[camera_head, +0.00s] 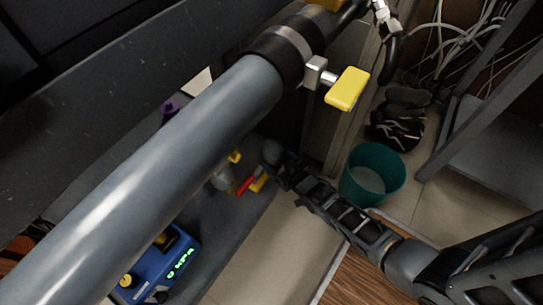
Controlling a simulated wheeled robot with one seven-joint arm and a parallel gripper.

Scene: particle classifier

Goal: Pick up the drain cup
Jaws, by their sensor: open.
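No thing can be told for sure as the drain cup. A small, pale, see-through thing (221,179) that may be a cup is on the dark surface left of my arm's far end, partly hidden by the big grey pipe. A teal, open-topped bucket (352,190) stands upright on the floor to the right. My arm comes in from the lower right, and its far part ends close to the pipe, right of the pale thing. I cannot make out my gripper's fingers, and nothing shows as held.
The thick grey pipe (150,185) crosses the view diagonally, with a yellow-handled valve (347,89) at its upper end. Red (244,187) and yellow (259,183) pieces lie near my arm. A blue device (160,270) with a lit display is lower left. Cables and a metal frame (470,100) are right.

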